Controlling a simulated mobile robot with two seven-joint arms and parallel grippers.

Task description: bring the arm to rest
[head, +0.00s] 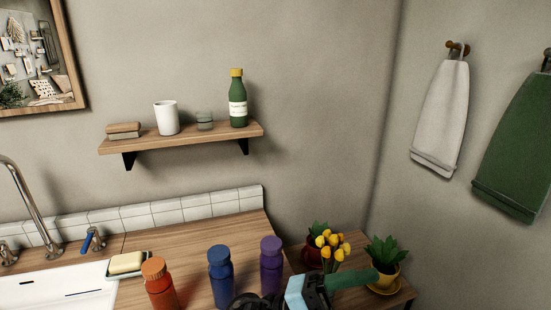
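Black parts of my own arm or gripper (316,292) show at the bottom edge, right of the middle, in front of the counter end. A pale blue piece (295,291) sits among these parts. A dull green rod-like piece (352,279) extends to the right from them, towards the potted plants. I cannot tell whether the pale blue and green pieces are held. No fingertips are clear, so I cannot tell open from shut. No gripper comes in from the left.
Orange (161,286), blue (221,278) and purple (271,267) bottles stand on the wooden counter (190,242). Yellow flowers (328,244) and a plant in a yellow pot (385,264) stand close by on the right. A wall shelf (190,140) holds a green bottle (238,98) and cups.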

